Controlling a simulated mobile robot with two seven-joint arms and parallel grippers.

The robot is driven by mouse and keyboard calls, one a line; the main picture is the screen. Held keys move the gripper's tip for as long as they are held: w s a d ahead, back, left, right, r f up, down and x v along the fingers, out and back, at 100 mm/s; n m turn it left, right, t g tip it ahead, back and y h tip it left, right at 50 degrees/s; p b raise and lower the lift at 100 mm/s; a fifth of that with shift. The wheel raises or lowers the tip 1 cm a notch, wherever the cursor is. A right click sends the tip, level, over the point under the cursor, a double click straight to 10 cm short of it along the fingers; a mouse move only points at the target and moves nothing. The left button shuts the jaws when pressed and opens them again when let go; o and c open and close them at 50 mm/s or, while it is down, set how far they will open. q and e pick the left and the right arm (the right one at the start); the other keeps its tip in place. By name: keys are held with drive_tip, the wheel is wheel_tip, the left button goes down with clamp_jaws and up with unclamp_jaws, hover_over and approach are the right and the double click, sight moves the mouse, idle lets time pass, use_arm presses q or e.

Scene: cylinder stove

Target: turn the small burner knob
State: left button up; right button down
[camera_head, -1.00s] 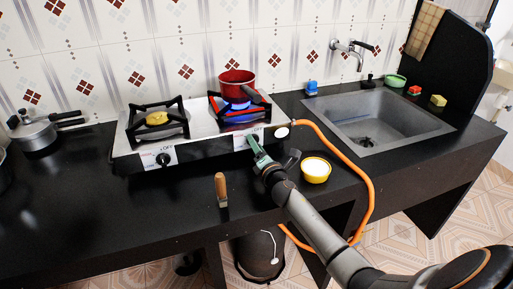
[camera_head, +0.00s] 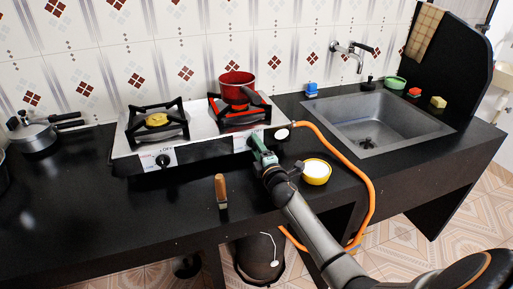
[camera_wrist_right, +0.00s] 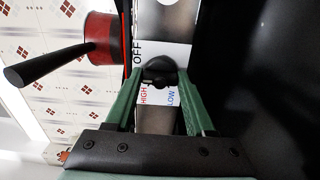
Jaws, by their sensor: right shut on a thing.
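The stove (camera_head: 205,125) has two burners and a knob on the front under each. The right burner's knob (camera_wrist_right: 160,70) is dark and round, beside the printed words OFF, HIGH and LOW. My right gripper (camera_head: 260,153) reaches the stove front at this knob. In the right wrist view my right gripper (camera_wrist_right: 160,85) has its green fingers on both sides of the knob, shut on it. A red pot (camera_head: 236,85) sits on the right burner, with no blue flame visible. The left burner's black knob (camera_head: 163,160) is untouched. My left gripper is out of view.
An orange hose (camera_head: 366,185) curves from the stove's right side down past the counter edge. A wooden-handled tool (camera_head: 221,190) lies in front of the stove. The sink (camera_head: 385,125) is to the right.

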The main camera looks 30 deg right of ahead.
idle(0.4)
drive_tip(key=shift+c, duration=1.2)
unclamp_jaws()
drive_tip(key=p+v, duration=0.1)
drive_tip(key=v, duration=1.1)
drive_tip(key=shift+s+a, duration=0.1)
drive_tip(key=shift+s, duration=0.15)
